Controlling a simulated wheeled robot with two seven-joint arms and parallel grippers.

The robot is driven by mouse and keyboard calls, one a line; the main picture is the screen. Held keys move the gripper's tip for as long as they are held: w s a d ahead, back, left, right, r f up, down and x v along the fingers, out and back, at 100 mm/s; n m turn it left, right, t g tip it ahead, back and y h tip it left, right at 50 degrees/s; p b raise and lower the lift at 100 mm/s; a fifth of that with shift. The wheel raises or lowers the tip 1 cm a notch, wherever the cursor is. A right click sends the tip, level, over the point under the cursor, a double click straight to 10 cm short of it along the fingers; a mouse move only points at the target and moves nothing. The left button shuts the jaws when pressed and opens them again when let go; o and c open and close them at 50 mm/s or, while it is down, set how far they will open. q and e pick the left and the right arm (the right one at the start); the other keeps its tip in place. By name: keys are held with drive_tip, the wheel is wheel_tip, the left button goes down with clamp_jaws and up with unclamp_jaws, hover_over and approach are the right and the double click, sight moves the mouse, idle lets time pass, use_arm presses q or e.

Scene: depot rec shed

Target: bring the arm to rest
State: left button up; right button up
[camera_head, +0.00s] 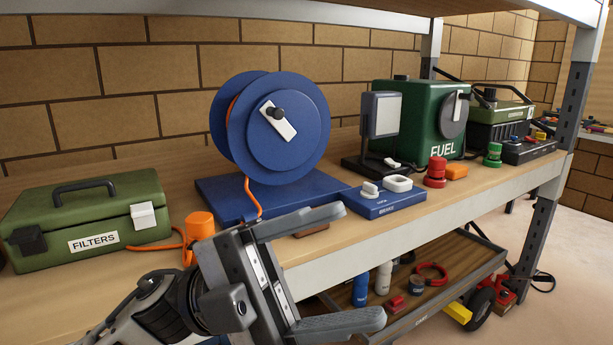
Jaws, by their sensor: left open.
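My left gripper (352,268) comes in from the lower left, in front of the shelf's front edge. Its two grey fingers are spread wide and nothing is between them. The upper finger overlaps the front of the blue reel's base in the picture, and I cannot tell the gap between them. The lower finger is in front of the lower trolley. My right gripper is not in the view.
The wooden shelf (340,238) holds a green FILTERS box (90,215), a blue hose reel (285,150), a blue tray (385,203) and a green FUEL box (425,110). A metal post (535,240) stands right. A loaded trolley (425,305) is below.

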use_arm(q)
drive_tip(key=w+a+f+n+t+y, duration=0.45)
drive_tip(key=f+n+t, duration=0.35)
drive_tip(key=n+t, duration=0.5)
drive_tip(key=w+a+f+n+t+y, duration=0.3)
drive_tip(key=w+f+n+t+y, duration=0.4)
drive_tip(key=n+t, duration=0.65)
drive_tip(key=s+a+f+n+g+y, duration=0.2)
drive_tip(key=s+f, duration=0.2)
drive_tip(key=f, duration=0.5)
drive_tip(key=s+a+f+n+g+y, duration=0.3)
drive_tip(key=s+f, duration=0.2)
drive_tip(key=f, duration=0.4)
drive_tip(key=s+a+f+n+g+y, duration=0.2)
drive_tip(key=s+a+f+n+g, duration=0.1)
drive_tip(key=f, duration=0.6)
drive_tip(key=shift+s+f+y, duration=0.2)
drive_tip(key=shift+s+y, duration=0.15)
drive_tip(key=shift+s, duration=0.35)
drive_tip(key=shift+a+g, duration=0.1)
drive_tip(key=shift+g, duration=0.25)
